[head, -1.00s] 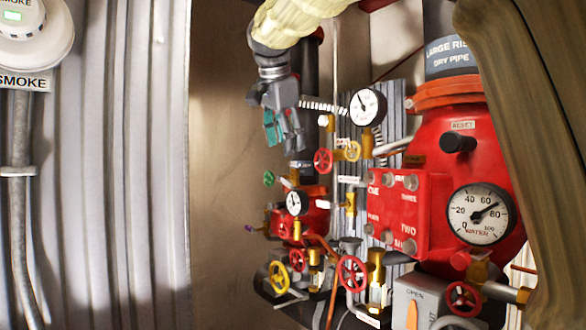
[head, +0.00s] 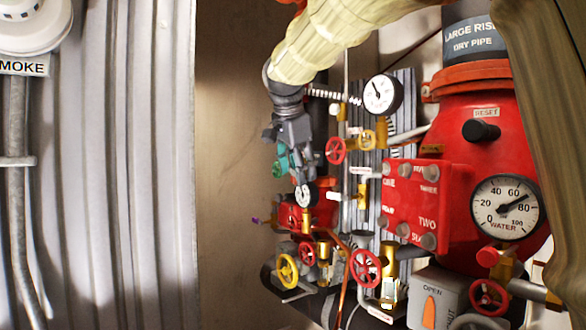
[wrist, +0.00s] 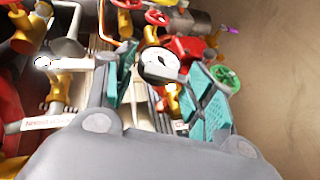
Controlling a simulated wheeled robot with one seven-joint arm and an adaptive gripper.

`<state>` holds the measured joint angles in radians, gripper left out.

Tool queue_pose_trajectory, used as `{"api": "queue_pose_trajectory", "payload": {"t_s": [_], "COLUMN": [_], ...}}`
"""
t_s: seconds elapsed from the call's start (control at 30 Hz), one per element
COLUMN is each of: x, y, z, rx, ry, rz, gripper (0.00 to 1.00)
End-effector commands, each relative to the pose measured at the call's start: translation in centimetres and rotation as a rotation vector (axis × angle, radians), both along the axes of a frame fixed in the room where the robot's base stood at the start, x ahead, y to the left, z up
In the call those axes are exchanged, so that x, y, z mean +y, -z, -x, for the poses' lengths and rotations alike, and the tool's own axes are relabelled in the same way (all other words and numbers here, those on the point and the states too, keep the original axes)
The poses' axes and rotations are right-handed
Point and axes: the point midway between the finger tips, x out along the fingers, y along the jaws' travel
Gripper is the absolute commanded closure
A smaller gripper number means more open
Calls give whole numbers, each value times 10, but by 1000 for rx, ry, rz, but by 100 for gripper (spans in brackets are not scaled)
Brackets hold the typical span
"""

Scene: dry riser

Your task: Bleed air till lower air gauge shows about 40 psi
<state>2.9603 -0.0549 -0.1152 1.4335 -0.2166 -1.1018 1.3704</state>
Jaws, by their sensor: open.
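The lower air gauge (head: 306,196) is a small white dial beside a small red valve body. It also shows in the wrist view (wrist: 160,62), between my fingers, its needle too small to read surely. My gripper (head: 297,176) has teal finger pads and hangs just above this gauge in the head view. In the wrist view my gripper (wrist: 168,72) is open, with nothing held. A green handwheel (wrist: 227,78) shows just beyond the right finger, apart from the pads as far as I can tell.
A larger upper gauge (head: 383,94) and a water gauge (head: 506,205) reading about 70 are to the right. Red handwheels (head: 365,267), a yellow handwheel (head: 287,271) and brass pipes crowd below. A purple handle (wrist: 233,30) sticks out. The bare wall (head: 230,180) side is free.

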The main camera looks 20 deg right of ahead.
Motion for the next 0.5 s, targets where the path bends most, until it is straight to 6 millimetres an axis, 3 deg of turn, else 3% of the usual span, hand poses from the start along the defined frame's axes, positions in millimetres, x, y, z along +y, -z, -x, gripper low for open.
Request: {"api": "queue_pose_trajectory", "payload": {"t_s": [0.13, 0.4, 0.5], "x": [0, 1, 2], "y": [0, 0, 0], "z": [0, 0, -1], "rx": [0, 0, 1], "ry": [1, -1, -2], "rz": [0, 0, 1], "gripper": [46, 91, 91]}}
